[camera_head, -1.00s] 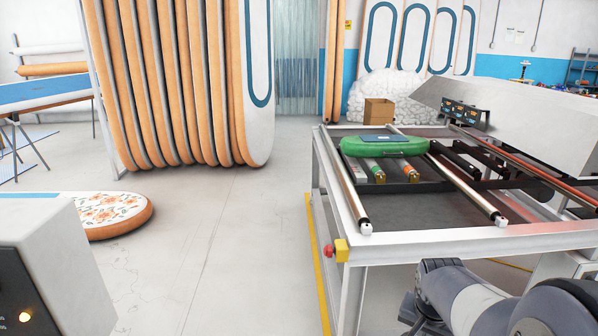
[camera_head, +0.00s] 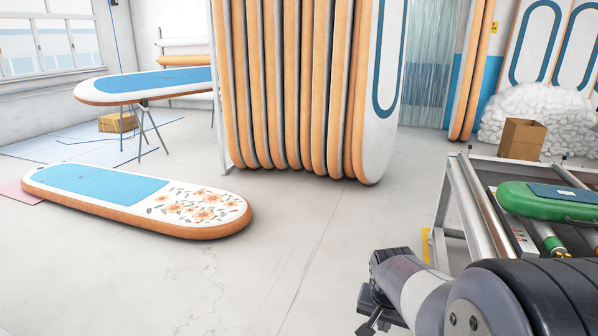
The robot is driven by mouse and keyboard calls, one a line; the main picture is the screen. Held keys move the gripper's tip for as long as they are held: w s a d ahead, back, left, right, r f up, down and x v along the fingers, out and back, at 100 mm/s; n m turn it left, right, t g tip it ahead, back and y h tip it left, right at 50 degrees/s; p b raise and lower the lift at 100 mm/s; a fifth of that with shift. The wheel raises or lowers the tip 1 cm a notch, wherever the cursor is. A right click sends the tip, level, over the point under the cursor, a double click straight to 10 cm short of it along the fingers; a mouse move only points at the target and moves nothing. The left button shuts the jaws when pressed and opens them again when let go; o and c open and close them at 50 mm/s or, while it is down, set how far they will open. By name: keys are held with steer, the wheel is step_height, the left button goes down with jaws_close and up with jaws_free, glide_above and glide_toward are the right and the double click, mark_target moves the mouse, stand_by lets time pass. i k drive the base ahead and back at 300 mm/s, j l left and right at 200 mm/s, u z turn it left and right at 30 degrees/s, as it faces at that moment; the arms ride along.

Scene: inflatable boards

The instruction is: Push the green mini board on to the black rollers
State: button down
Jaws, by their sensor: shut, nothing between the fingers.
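The green mini board (camera_head: 540,205) lies flat on the metal roller frame at the right edge, cut off by the picture's side. A blue patch with a white label is on its top. My gripper (camera_head: 372,312) is low in the picture, left of the frame and well apart from the board. It looks shut and empty, and part of it is hidden by my arm. The black rollers are not in view now.
A floral board (camera_head: 100,188) lies on the floor at left. Tall orange-edged boards (camera_head: 290,85) stand at the back. A cardboard box (camera_head: 520,139) is behind the frame. The middle floor is clear.

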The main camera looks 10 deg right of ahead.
mark_target(516, 198)
steer(key=i+z, duration=0.15)
steer(key=i, duration=0.45)
steer(key=i+j+z, duration=0.2)
steer(key=i, duration=0.4)
steer(key=i+j+z, duration=0.15)
steer(key=i, duration=0.45)
steer(key=i+z, duration=0.45)
steer(key=i, duration=0.35)
steer(key=i+j+z, duration=0.15)
steer(key=i+z, duration=0.3)
steer(key=i, duration=0.35)
steer(key=i+l+z, duration=0.1)
steer(key=i+z, duration=0.15)
steer(key=z, duration=0.2)
steer(key=i+z, duration=0.25)
steer(key=z, duration=0.25)
steer(key=i+j+z, duration=0.15)
steer(key=z, duration=0.3)
steer(key=i, duration=0.1)
